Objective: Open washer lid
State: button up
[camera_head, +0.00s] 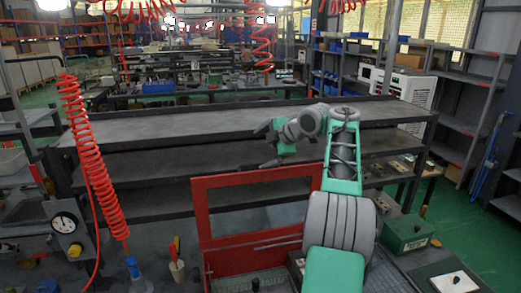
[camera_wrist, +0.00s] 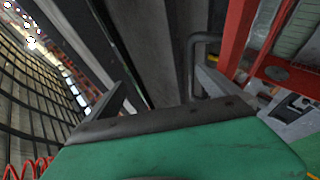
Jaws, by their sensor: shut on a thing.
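The washer lid (camera_head: 203,230) is a red frame with a clear window, standing raised and near upright at the front centre of the head view. Its red frame (camera_wrist: 238,35) also shows at the right of the wrist view. My gripper (camera_head: 264,165) is at the lid's top edge, reached by my arm from the right. In the wrist view my gripper (camera_wrist: 162,92) has its fingers apart, with the grey bent lid handle (camera_wrist: 195,50) by the right finger. It is shut on this handle, though the exact contact is hard to see.
A dark multi-level shelf bench (camera_head: 200,128) stands close behind the lid. A red coiled hose (camera_head: 95,155) and a pressure gauge (camera_head: 65,223) are at the left. A green box (camera_head: 408,235) sits at the right. Open floor (camera_head: 465,225) shows at the far right.

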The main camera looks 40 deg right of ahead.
jog(key=shift+t, duration=0.3)
jog(key=v, duration=0.6)
jog(key=shift+s+d+r, duration=0.1)
jog(key=shift+d+r, duration=0.25)
jog(key=shift+r, duration=0.15)
jog(key=c, duration=1.1)
jog(key=shift+o, duration=0.2)
jog(key=shift+s+a+r, duration=0.2)
jog(key=shift+s+a, duration=0.05)
jog(key=shift+s, duration=0.3)
jog(key=shift+w, duration=0.1)
